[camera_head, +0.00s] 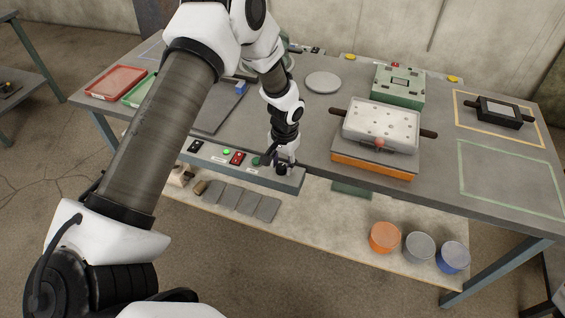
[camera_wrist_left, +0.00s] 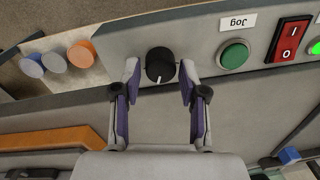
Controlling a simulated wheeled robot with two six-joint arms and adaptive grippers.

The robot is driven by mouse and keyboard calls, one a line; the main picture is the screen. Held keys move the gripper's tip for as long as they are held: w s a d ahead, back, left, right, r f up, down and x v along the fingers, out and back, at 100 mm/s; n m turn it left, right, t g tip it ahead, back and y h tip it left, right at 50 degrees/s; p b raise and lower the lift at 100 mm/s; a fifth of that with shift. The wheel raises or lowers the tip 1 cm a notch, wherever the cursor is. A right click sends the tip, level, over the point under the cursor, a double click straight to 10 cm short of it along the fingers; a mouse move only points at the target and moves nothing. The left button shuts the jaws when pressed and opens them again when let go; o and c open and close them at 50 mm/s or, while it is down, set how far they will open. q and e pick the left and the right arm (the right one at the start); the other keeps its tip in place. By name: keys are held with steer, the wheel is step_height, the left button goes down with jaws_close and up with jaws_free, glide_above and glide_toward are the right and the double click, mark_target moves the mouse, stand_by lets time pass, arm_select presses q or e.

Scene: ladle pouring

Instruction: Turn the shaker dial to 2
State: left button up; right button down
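The black dial (camera_wrist_left: 159,65) sits on the grey control panel (camera_wrist_left: 205,50) and has a white pointer line, which faces down in the left wrist view. I cannot read numbers around it. My left gripper (camera_wrist_left: 158,66) is open, with one finger on each side of the dial and a gap showing on both sides. In the head view my left gripper (camera_head: 281,160) is over the right end of the panel (camera_head: 220,166), and the dial (camera_head: 282,170) is partly hidden under it. My right gripper is not in view.
Beside the dial are a green Jog button (camera_wrist_left: 233,54), a red rocker switch (camera_wrist_left: 288,41) and a green light (camera_head: 227,152). An orange-based unit with a white holed tray (camera_head: 380,126) stands right of my arm. Orange, grey and blue tubs (camera_head: 419,247) sit below.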

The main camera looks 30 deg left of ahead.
mark_target(284, 166)
arm_select(q)
step_height(284, 166, up, 12)
steer(key=shift+d, duration=0.3)
stand_by(0.3)
steer(key=s+d+f+g, duration=0.2)
steer(key=s+f, duration=0.7)
steer(key=s+d+f+g, duration=0.3)
steer(key=s+f, duration=0.6)
steer(key=s+d+f+t+h, duration=0.1)
steer(key=s+d+f, duration=0.1)
steer(key=s, duration=0.6)
steer(key=s+d+f, duration=0.2)
steer(key=s+f, duration=0.1)
steer(key=s, duration=0.5)
steer(key=w+t, duration=0.2)
steer(key=w, duration=0.1)
steer(key=w+a+r+t, duration=0.1)
steer(key=t, duration=0.1)
steer(key=shift+w, duration=0.4)
